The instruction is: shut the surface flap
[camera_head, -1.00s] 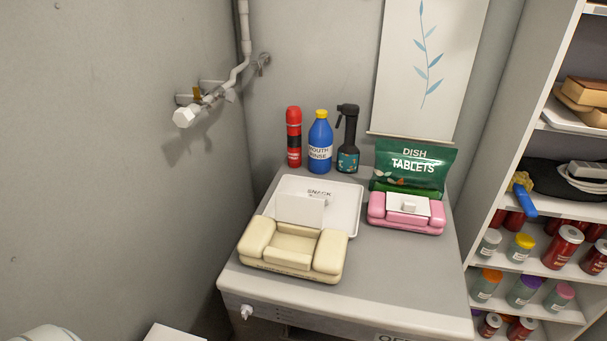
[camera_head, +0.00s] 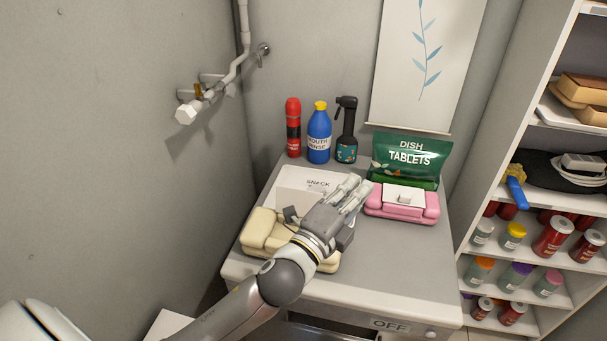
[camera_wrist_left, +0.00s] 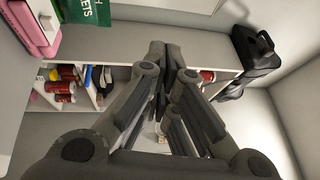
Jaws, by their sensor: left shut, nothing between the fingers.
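The cream box (camera_head: 259,234) sits on the front left of the counter top, with a white panel (camera_head: 289,201) standing up at its back. My left forearm and gripper hide much of its right part. The pink box (camera_head: 398,211) stands at the right, with a white flap (camera_head: 403,196) on top. No readable print shows which flap is the surface one. My left gripper (camera_head: 357,187) is shut and empty, above the counter between the two boxes. In the left wrist view its fingers (camera_wrist_left: 163,55) meet, and the pink box (camera_wrist_left: 35,27) lies at the upper left. My right gripper is not in view.
A white snack tray (camera_head: 291,174) lies behind the cream box. A red bottle (camera_head: 293,128), blue mouthwash bottle (camera_head: 319,137), black spray bottle (camera_head: 346,132) and green tablets bag (camera_head: 411,158) line the back. A shelf with jars (camera_head: 553,237) stands right; a grey wall is left.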

